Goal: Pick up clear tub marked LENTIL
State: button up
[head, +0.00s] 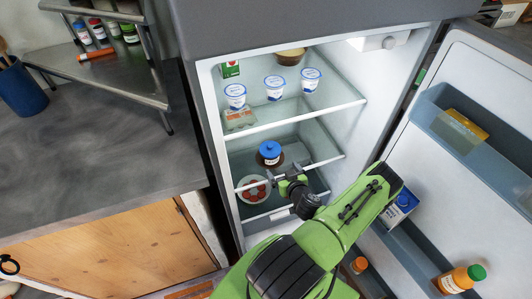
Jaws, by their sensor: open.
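A small tub with a blue lid (270,149) stands on the middle shelf of the open fridge. It has a white label whose print is too small to read surely, and its lower part looks clear with brown contents. It is the likeliest tub marked LENTIL. My gripper (288,173) is open and empty at the front edge of that shelf, just in front of and slightly right of the tub. It does not appear to touch the tub.
Several white cups (274,88) and an egg carton (239,119) stand on the shelf above. A container with red contents (253,190) sits below left of my gripper. The open fridge door (440,190) bounds the right side; the counter (90,150) is left.

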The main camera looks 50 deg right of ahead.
aim_at(274, 159)
jog(key=b+x, duration=0.2)
jog(key=x, duration=1)
jog(key=shift+w+d+f+b, duration=0.15)
jog(key=shift+w+d+b, duration=0.15)
jog(key=shift+b, duration=0.1)
jog(key=c, duration=1.1)
